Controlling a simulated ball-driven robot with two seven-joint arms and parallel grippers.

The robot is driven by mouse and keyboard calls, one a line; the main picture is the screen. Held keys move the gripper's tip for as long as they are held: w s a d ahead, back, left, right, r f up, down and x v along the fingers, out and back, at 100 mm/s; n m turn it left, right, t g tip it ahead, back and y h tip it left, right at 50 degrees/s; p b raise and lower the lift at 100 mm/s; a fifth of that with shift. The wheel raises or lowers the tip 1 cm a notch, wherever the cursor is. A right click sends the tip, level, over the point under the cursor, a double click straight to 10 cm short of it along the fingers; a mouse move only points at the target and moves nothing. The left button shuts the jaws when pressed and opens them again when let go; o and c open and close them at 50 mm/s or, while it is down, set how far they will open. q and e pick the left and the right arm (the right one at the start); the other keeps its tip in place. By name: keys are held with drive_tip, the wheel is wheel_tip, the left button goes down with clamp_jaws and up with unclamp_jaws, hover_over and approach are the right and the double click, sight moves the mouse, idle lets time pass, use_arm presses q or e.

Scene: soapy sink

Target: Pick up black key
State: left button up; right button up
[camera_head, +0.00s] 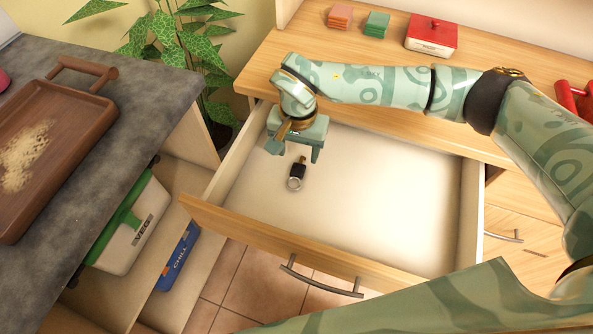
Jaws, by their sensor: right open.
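A small black key (298,171) with a metal ring at its near end lies on the pale bottom of an open wooden drawer (380,200), in the drawer's left half. My right gripper (293,152) is over the left rear part of the drawer, just beyond and above the key. Its jaws are apart and empty, and the gap to the key is hard to judge. My left gripper is not in view.
The drawer's front panel (300,243) and side walls surround the key. A desk top (370,88) lies behind, with a red box (431,36) on it. A dark counter with a brown tray (50,150) is at the left. The drawer's right half is empty.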

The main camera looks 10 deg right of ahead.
sight(298, 166)
wheel_tip(298, 166, down, 6)
drive_tip(key=shift+w+d+r+b, duration=0.1)
drive_tip(key=shift+b, duration=1.05)
drive_tip(key=shift+r, duration=0.1)
drive_tip(key=c, duration=1.1)
